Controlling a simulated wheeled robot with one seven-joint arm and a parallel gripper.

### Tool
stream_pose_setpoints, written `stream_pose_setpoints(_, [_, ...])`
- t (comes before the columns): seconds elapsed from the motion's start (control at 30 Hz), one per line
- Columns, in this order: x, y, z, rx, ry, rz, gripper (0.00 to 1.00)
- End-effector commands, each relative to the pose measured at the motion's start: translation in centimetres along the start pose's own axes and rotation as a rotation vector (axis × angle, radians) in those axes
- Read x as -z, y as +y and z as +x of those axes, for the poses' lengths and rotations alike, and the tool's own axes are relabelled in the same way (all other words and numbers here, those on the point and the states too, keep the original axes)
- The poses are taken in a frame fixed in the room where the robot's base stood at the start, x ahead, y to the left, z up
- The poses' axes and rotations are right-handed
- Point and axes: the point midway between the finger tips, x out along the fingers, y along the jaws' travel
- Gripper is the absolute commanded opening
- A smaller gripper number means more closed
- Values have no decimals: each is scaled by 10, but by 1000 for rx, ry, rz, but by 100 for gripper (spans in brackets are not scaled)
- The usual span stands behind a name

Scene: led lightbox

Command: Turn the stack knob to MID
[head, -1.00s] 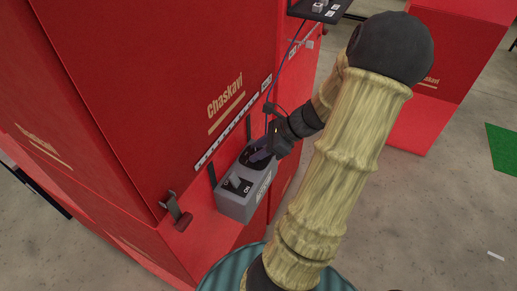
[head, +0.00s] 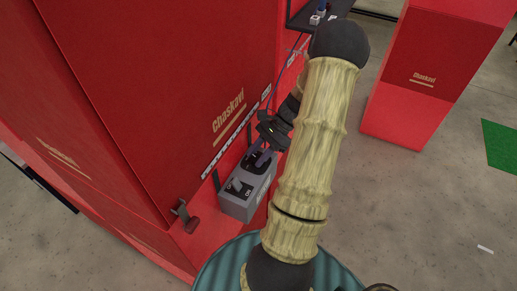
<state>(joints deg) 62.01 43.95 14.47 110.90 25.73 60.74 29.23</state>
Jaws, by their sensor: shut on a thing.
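The stack knob (head: 258,162) is a black dial with a raised grey bar, on top of a grey control box (head: 238,210) fixed to the red cabinet. My gripper (head: 266,147) is at the dial's far right edge, with its fingers shut on the knob's bar. The fingers and arm partly cover the dial. The position marks around the knob are too small to read, so I cannot tell where it points.
A lever switch (head: 236,187) marked ON sits on the same box, nearer me. A metal latch (head: 187,216) sticks out at the cabinet's lower edge. A dark shelf (head: 314,14) and thin cables (head: 276,88) are above. Floor is open at right.

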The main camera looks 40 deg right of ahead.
Motion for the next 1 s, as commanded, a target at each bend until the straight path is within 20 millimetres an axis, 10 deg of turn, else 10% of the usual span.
stream_pose_setpoints(0.9, [0,-3,-2,-169,4,-175,9])
stream_pose_setpoints(0.93, [0,-3,-2,-169,4,-175,36])
stream_pose_setpoints(1.0, [0,-3,-2,-169,3,-175,50])
